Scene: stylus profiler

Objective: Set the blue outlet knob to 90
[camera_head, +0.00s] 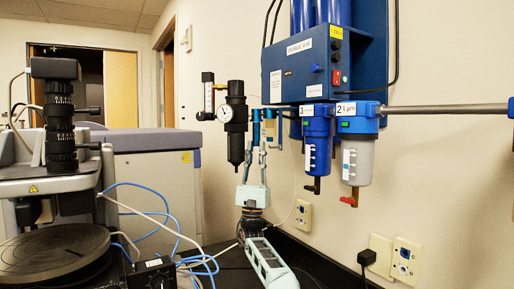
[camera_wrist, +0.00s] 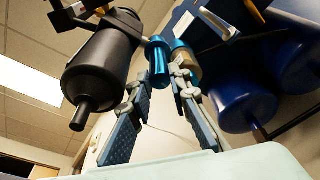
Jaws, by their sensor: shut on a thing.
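The blue outlet knob (camera_wrist: 158,63) is a small metallic teal-blue cylinder in the upper middle of the wrist view. In the head view the same knob (camera_head: 256,128) is a small blue upright piece just right of the black regulator. My gripper (camera_head: 255,148) reaches up from below with its two fingers on either side of the knob; in the wrist view the gripper (camera_wrist: 163,84) has its fingertips at the knob's lower part. It is shut on the knob. I cannot read any angle mark on the knob.
The black filter regulator (camera_head: 235,120) with a gauge hangs close left of my gripper; its bowl (camera_wrist: 98,78) is large in the wrist view. Blue filter housings (camera_head: 318,130) and a blue control box (camera_head: 312,62) are to the right. A microscope (camera_head: 60,125) stands far left.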

